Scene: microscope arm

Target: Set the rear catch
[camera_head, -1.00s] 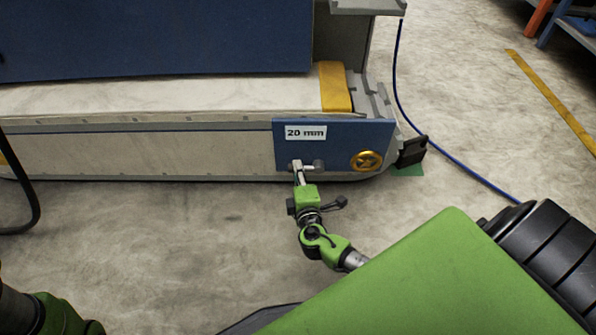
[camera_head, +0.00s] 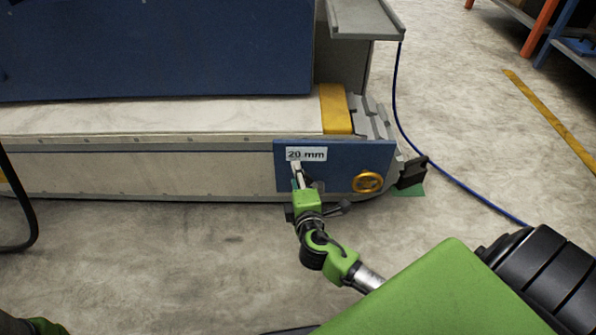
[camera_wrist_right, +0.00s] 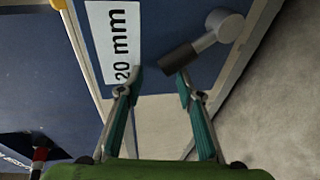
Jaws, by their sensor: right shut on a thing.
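The catch on the blue panel (camera_head: 335,172) is a small lever. In the right wrist view it shows as a grey round pivot (camera_wrist_right: 225,25) with an arm to a dark grip (camera_wrist_right: 182,60). The lever slants from the pivot toward the "20 mm" label (camera_head: 306,154). My right gripper (camera_head: 297,168) is at the panel just below the label, its fingertips (camera_wrist_right: 158,73) at the dark grip and shut on it. In the head view the gripper mostly hides the lever. My left gripper is out of view; only a bit of that arm shows at the bottom left.
A black block (camera_head: 412,172) stands at the machine's corner. A blue cable (camera_head: 440,172) runs along the floor at right. A black hose (camera_head: 30,215) hangs at left. The floor (camera_head: 170,260) in front is clear.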

